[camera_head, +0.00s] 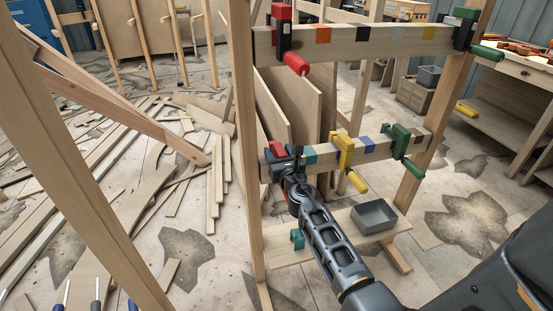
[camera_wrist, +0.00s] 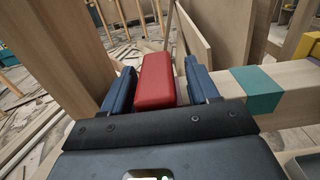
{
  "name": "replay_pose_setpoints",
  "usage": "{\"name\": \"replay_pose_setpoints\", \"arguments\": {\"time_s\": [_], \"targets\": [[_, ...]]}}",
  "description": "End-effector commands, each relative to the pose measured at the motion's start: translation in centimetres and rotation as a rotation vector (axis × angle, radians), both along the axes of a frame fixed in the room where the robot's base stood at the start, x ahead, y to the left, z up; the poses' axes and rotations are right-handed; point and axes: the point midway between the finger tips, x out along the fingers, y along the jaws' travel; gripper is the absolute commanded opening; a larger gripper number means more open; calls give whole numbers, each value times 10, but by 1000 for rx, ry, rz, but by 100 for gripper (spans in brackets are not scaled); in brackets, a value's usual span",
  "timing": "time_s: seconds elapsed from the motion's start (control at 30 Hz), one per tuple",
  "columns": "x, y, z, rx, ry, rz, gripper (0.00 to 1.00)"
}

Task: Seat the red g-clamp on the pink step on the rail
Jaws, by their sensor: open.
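The red g-clamp (camera_wrist: 154,82) shows in the wrist view as a red block between my gripper's two blue fingers, with narrow gaps on both sides. In the head view, a bit of the red clamp (camera_head: 272,147) shows at the left end of the lower rail (camera_head: 385,146). My gripper (camera_head: 280,162) is open around it and covers most of it there. In the wrist view my gripper (camera_wrist: 160,84) straddles the red block. How the clamp meets the rail is hidden.
The lower rail bears a teal step (camera_head: 310,155), a yellow clamp (camera_head: 343,150) and a green clamp (camera_head: 398,141). The upper rail (camera_head: 345,40) holds a black clamp with a red handle (camera_head: 296,63) and another with a green handle (camera_head: 486,52). A grey bin (camera_head: 374,217) sits below.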

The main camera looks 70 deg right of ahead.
Motion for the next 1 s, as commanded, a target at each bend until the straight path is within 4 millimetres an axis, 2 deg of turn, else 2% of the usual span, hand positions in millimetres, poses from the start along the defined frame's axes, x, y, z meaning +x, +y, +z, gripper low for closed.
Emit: {"name": "replay_pose_setpoints", "arguments": {"time_s": [0.1,0.7,1.0], "targets": [[0,0,0,0,0,0,59],[0,0,0,0,0,0,1],[0,1,0,0,0,0,0]]}}
